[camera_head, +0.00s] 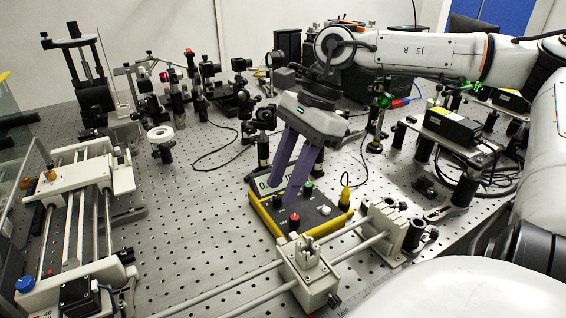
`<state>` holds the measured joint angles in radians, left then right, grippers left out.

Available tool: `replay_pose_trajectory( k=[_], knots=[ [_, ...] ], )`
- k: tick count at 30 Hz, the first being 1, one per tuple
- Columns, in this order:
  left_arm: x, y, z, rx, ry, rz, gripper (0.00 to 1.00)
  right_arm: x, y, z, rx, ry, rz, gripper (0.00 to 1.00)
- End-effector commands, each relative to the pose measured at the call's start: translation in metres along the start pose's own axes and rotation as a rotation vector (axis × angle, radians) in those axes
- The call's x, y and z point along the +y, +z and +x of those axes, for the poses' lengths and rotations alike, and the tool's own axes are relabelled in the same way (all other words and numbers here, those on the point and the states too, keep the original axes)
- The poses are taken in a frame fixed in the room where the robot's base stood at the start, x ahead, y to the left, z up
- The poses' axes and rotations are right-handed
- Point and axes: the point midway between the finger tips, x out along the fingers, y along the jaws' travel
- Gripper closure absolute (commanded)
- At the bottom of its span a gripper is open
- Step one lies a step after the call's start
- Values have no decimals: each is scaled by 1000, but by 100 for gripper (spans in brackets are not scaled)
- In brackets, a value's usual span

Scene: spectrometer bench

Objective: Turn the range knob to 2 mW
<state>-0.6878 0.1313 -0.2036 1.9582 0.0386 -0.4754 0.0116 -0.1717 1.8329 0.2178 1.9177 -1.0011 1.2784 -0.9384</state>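The power meter (312,229) is a yellow-edged box with a dark top panel, standing on the optical table right of centre. Its display (262,184) is partly covered by my fingers and I cannot read it in full. The panel carries a black knob (277,202), a red-topped knob (295,221), a green-topped knob (308,187) and a white round part (325,210). Which is the range knob, and its marking, is too small to tell. My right gripper (284,195) points down over the panel, its two purple fingers apart with nothing visibly held. My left gripper is out of view.
A rail stage with a white clamp block (309,268) stands close in front of the meter. A yellow connector (345,195) with a cable is at its right. Optic mounts stand behind. A linear stage (75,215) fills the left; the table between is fairly clear.

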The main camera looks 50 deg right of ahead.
Motion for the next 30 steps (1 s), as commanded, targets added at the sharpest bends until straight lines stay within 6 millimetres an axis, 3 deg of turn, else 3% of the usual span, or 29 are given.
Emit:
replay_pose_trajectory(
  k=[6,13,18,30],
  knots=[
    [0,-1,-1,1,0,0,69,-1,1,-45,-3,-5,-2,67],
    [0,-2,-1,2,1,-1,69,0,0,-80,0,-1,0,67],
    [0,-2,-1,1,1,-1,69,0,0,-90,-1,1,-1,67],
    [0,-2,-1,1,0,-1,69,0,0,-90,-1,1,-1,67]
  ],
)
